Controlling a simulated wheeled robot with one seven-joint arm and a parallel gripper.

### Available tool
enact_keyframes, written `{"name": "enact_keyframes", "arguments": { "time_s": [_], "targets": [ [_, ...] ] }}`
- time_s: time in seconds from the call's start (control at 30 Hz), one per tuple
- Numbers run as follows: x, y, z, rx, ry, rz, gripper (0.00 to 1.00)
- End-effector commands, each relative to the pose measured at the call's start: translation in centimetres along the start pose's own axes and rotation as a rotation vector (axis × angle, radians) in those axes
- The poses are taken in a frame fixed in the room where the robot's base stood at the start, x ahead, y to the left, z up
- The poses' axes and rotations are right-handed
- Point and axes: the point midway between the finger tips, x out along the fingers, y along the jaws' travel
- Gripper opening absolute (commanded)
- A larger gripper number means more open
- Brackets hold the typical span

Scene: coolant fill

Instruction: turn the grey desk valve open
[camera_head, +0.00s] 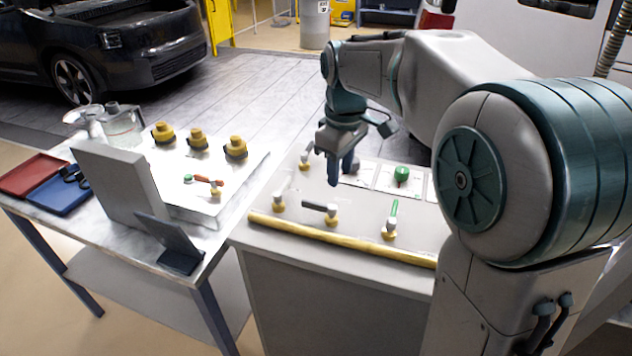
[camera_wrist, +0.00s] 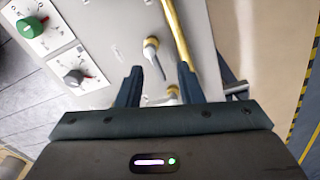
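The grey desk valve (camera_head: 320,207) has a brass body and a dark grey lever pointing left, on the front part of the desk top. In the wrist view it appears to be the brass valve with a grey lever (camera_wrist: 152,46), just beyond my fingertips. My gripper (camera_head: 338,178) points down above the desk, behind the valve and apart from it. In the wrist view the two fingers (camera_wrist: 159,69) are spread with nothing held between them. The lever end lies between the fingertips in that view.
A green-levered valve (camera_head: 391,218) stands to the right, and a small valve (camera_head: 278,201) to the left. Another valve (camera_head: 305,160) is behind. A green knob (camera_head: 401,174) and a grey knob (camera_wrist: 74,77) sit on panels. A yellow pipe (camera_head: 330,240) runs along the front edge.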

Motion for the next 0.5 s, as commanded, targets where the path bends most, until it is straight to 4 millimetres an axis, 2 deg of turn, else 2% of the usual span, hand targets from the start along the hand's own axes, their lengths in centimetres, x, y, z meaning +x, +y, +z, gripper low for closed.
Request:
{"name": "enact_keyframes", "arguments": {
  "time_s": [0.03,0.2,0.37,0.5],
  "targets": [
    [-0.1,0.6,-1.7,-0.066,-0.01,-0.012,0.34],
    [-0.2,1.6,-5.2,-0.233,-0.029,-0.039,0.34],
    [0.0,1.9,-6.5,-0.298,-0.035,-0.049,0.34],
    [1.2,1.8,-6.5,-0.306,-0.037,-0.052,0.34]
  ]
}}
